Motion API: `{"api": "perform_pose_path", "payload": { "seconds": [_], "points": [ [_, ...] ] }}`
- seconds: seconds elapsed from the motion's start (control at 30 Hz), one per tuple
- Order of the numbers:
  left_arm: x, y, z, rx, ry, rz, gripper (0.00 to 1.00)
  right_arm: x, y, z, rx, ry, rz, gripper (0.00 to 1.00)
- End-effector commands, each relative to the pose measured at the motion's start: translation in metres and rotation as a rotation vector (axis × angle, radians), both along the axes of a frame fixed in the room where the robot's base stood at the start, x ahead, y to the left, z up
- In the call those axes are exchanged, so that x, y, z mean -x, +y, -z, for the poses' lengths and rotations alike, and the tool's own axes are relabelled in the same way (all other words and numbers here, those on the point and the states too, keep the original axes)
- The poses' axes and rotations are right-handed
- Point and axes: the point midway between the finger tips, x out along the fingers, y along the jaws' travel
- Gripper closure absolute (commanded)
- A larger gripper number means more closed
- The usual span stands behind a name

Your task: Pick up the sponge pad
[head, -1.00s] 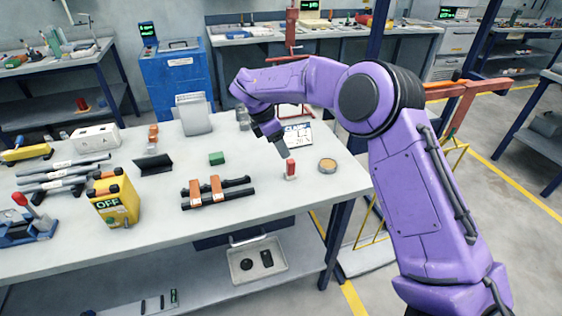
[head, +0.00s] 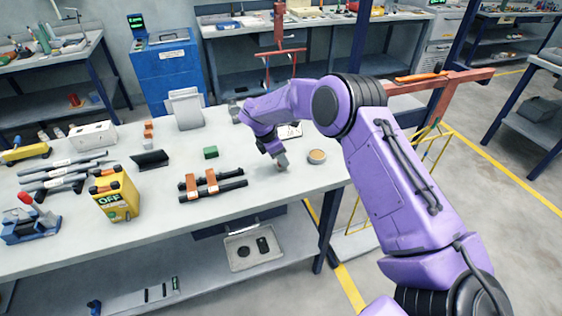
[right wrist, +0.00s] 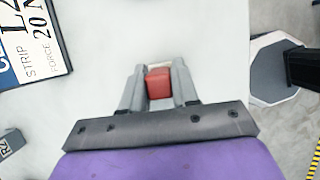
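A small red block (right wrist: 158,84) with a pale part behind it sits between the fingers of my right gripper (right wrist: 159,88) in the right wrist view. The fingers lie close along both its sides; whether they press on it is unclear. In the head view my right gripper (head: 281,164) is low over the table's right part and hides the red block. I cannot tell for certain which thing is the sponge pad. A round tan disc (head: 317,156) lies just right of the gripper, and a small green block (head: 210,152) lies to its left. My left gripper is not in view.
The white table (head: 255,205) also holds black bars with orange clamps (head: 212,182), a yellow OFF box (head: 116,195) and a printed card (right wrist: 30,42). A grey tray (head: 252,249) is on the shelf below. The table's right edge is close to the gripper.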

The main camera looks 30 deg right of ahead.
Motion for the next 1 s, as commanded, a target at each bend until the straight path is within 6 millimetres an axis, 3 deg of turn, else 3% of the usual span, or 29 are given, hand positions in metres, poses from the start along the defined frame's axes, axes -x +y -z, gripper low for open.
{"api": "perform_pose_path", "payload": {
  "seconds": [0.37,0.53,0.77,1.0],
  "points": [
    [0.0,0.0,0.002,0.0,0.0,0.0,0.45,0.001,0.0,-0.003,0.0,0.001,0.0,1.0],
    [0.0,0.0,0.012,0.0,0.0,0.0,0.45,0.0,0.0,-0.028,-0.001,-0.004,0.002,1.0],
    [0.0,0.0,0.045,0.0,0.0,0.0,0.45,0.036,0.038,-0.087,-0.001,-0.006,-0.002,1.0],
    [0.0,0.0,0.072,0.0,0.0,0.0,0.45,0.081,0.084,-0.115,0.0,-0.002,-0.003,1.0]
  ]
}}
